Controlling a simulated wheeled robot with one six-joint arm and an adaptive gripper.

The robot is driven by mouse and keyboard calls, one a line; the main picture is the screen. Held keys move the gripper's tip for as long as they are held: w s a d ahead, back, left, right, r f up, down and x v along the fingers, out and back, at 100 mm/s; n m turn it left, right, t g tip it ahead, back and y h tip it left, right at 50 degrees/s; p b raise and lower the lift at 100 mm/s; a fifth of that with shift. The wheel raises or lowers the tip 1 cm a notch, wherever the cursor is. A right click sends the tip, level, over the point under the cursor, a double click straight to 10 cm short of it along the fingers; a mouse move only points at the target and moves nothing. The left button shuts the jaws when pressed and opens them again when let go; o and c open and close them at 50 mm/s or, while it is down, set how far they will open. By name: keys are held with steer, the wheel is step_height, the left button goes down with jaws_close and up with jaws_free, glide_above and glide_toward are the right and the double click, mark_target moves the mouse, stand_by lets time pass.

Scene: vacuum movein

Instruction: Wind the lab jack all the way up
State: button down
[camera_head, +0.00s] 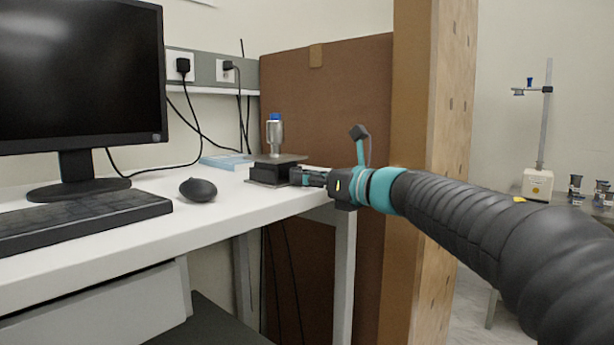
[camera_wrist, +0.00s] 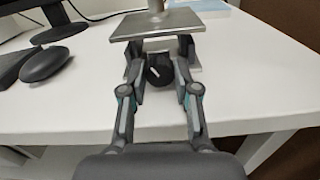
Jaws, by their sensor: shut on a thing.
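The lab jack (camera_head: 275,159) stands low on the white table near its right end, with a flat metal top plate. It also shows in the wrist view, top plate (camera_wrist: 157,23) uppermost. A metal cylinder with a blue top (camera_head: 275,135) stands upright on the plate. My gripper (camera_head: 303,177) reaches in from the right at the jack's side. In the wrist view its two fingers (camera_wrist: 160,72) are shut on the dark round knob (camera_wrist: 159,73), which has a white mark. The jack's inner mechanism is mostly hidden behind the knob and fingers.
A monitor (camera_head: 80,75), a keyboard (camera_head: 80,220) and a mouse (camera_head: 198,189) stand to the left on the table (camera_head: 230,205). A light blue flat item (camera_head: 225,161) lies behind the jack. A brown panel (camera_head: 330,120) rises behind the table's right end.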

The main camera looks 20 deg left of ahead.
steer(key=shift+m, duration=0.4)
steer(key=c, duration=0.8)
jaws_free()
steer(key=shift+c, duration=0.2)
steer(key=v, duration=1.2)
